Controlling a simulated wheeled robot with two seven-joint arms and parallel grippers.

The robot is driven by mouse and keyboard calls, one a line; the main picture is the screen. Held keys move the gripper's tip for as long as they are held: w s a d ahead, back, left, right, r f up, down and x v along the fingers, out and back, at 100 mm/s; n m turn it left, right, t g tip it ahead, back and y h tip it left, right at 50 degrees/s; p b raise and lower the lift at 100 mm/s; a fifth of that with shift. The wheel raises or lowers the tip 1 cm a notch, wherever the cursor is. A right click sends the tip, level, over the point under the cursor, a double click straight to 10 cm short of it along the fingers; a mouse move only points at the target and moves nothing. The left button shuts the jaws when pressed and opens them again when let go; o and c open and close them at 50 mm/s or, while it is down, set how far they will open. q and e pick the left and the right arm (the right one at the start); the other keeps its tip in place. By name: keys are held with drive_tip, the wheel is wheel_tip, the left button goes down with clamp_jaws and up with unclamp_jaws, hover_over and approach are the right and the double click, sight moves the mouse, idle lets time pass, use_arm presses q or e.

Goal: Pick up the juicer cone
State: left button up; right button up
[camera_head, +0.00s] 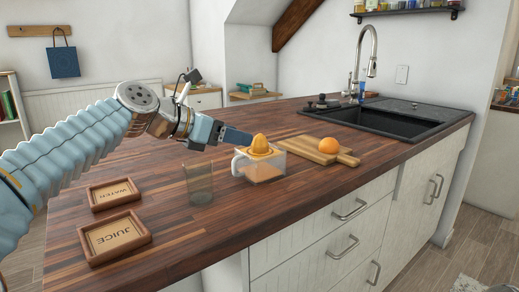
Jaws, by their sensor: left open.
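The juicer cone (260,144) is orange-yellow and ridged. It sits upright on top of a clear juicer jug (262,170) with a white handle, on the wooden counter. My left gripper (240,137) reaches in from the left, its fingers pointing right toward the cone. The gripper is open and its fingertips are close beside the cone; I cannot tell whether they touch it. My right gripper is not in view.
An empty glass (199,184) stands left of the jug, below my left gripper. A cutting board (305,151) with an orange (328,145) lies to the right. Trays labelled WATER (114,194) and JUICE (114,237) lie front left. A black sink (385,122) is behind right.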

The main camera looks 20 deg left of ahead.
sight(255, 140)
use_arm(q)
drive_tip(key=x, duration=0.6)
drive_tip(key=shift+w+d+f, duration=0.1)
drive_tip(key=shift+w+f, duration=0.1)
drive_tip(key=shift+w, duration=0.1)
drive_tip(key=c, duration=0.8)
drive_tip(key=shift+r, duration=0.1)
